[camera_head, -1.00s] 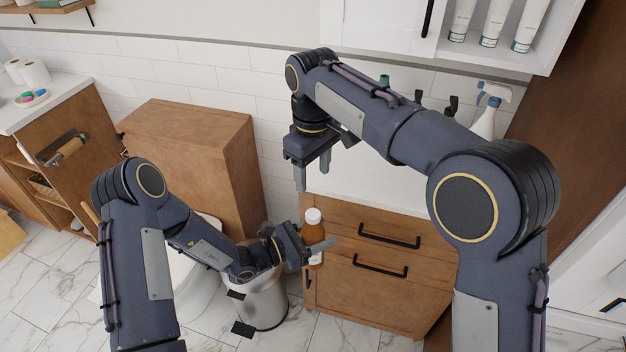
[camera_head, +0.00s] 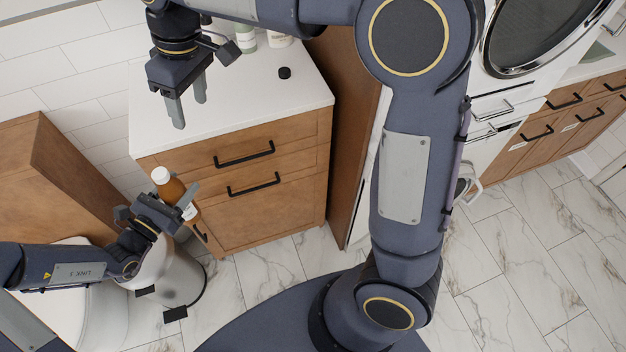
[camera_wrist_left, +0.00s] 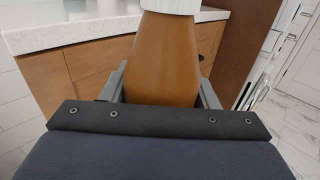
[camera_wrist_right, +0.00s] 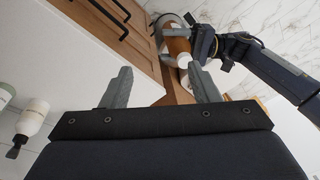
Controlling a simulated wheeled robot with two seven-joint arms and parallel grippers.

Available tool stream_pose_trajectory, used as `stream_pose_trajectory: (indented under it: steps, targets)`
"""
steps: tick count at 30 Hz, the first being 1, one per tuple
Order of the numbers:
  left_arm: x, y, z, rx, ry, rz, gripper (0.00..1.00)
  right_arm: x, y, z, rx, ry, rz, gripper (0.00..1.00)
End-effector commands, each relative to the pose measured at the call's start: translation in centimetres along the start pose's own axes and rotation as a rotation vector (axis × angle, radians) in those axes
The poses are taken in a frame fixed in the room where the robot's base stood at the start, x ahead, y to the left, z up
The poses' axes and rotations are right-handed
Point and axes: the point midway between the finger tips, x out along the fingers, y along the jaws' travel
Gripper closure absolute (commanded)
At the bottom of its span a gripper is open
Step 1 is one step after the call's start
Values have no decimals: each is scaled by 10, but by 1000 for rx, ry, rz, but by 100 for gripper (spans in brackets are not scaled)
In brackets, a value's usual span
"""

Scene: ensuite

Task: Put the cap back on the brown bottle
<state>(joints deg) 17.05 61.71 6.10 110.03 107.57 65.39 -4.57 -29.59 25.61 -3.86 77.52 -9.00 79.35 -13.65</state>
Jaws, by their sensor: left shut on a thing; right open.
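The brown bottle (camera_head: 173,190) has a white top and a pale label. My left gripper (camera_head: 172,207) is shut around it and holds it roughly upright in front of the counter's left end. The bottle fills the space between the fingers in the left wrist view (camera_wrist_left: 165,60). A small dark round cap (camera_head: 284,73) lies on the white counter, apart from both grippers. My right gripper (camera_head: 189,100) is open and empty above the counter's left part, left of the cap. The right wrist view shows the bottle (camera_wrist_right: 178,46) beyond its open fingers (camera_wrist_right: 160,88).
The white counter (camera_head: 240,105) has wooden drawers below and bottles (camera_head: 245,38) at its back. A wooden cabinet (camera_head: 75,180) stands left. A metal bin (camera_head: 180,280) is on the floor below the left gripper. A tall brown panel (camera_head: 343,110) bounds the counter's right side.

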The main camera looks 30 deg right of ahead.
Motion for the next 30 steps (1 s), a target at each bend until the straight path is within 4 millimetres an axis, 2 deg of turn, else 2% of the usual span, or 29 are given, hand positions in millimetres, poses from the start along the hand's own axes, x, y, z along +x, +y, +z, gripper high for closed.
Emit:
stream_pose_trajectory:
  steps: [1, 4, 8, 12, 18, 24, 30]
  targets:
    - [0, 0, 1, 1, -3, 0, 100, -10, 10, 24, 55, 34, -12, 45]
    - [0, 0, 1, 1, -3, 0, 100, -20, 19, 66, 155, 96, -31, 45]
    - [0, 0, 1, 1, -3, 0, 100, -25, 23, 119, 286, 176, -48, 45]
    - [0, 0, 1, 1, -3, 0, 100, -21, 16, 174, 426, 262, -57, 45]
    - [0, 0, 1, 1, -3, 0, 100, 0, -6, 238, 620, 379, -55, 45]
    - [0, 0, 1, 1, -3, 0, 100, 27, -27, 273, 757, 460, -42, 45]
    - [0, 0, 1, 1, -3, 0, 100, 40, -36, 284, 813, 492, -34, 45]
